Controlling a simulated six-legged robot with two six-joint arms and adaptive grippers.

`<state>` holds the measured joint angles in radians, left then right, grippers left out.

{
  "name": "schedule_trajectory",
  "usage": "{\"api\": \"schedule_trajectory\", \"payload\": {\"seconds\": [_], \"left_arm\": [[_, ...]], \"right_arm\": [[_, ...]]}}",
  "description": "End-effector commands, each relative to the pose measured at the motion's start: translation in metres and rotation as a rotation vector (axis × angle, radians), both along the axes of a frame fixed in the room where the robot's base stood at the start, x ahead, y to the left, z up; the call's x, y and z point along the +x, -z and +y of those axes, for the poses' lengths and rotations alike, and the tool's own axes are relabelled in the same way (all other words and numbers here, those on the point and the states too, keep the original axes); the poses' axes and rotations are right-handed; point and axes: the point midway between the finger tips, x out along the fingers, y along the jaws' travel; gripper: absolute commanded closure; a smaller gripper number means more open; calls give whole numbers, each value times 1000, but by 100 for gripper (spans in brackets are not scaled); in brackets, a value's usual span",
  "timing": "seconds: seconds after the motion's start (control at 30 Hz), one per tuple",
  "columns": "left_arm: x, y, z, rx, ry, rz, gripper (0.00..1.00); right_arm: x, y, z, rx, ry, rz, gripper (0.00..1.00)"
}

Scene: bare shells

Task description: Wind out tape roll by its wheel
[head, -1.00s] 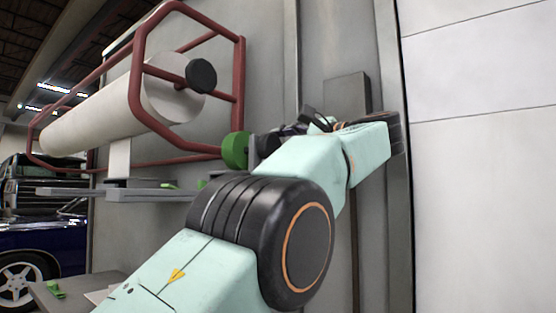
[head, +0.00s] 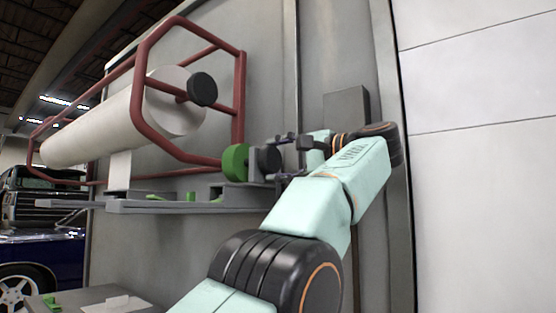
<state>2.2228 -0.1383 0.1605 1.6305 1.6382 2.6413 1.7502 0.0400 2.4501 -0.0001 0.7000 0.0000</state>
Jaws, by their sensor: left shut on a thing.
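A white roll (head: 102,122) lies across a red tube frame (head: 241,95), with a black round end knob (head: 202,89) facing me. The exact finger contact is small and partly hidden. My right gripper is out of view.
The grey shelf (head: 165,206) runs left under the roll, with small green pieces on it. A lower table (head: 85,302) stands at bottom left. A grey wall panel is behind, a white wall (head: 480,160) at right, and cars stand far left.

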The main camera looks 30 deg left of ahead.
Motion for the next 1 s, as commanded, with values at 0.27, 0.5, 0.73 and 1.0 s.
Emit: {"api": "schedule_trajectory", "payload": {"seconds": [0.27,0.5,0.73,1.0], "left_arm": [[1,4,-1,-9,-2,-39,72],[1,4,-1,-12,-2,-92,72],[1,3,-1,-18,-2,-171,72],[1,3,-1,-30,-2,-315,72]], "right_arm": [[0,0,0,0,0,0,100],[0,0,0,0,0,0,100],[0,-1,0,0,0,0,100],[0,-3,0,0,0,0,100]]}}
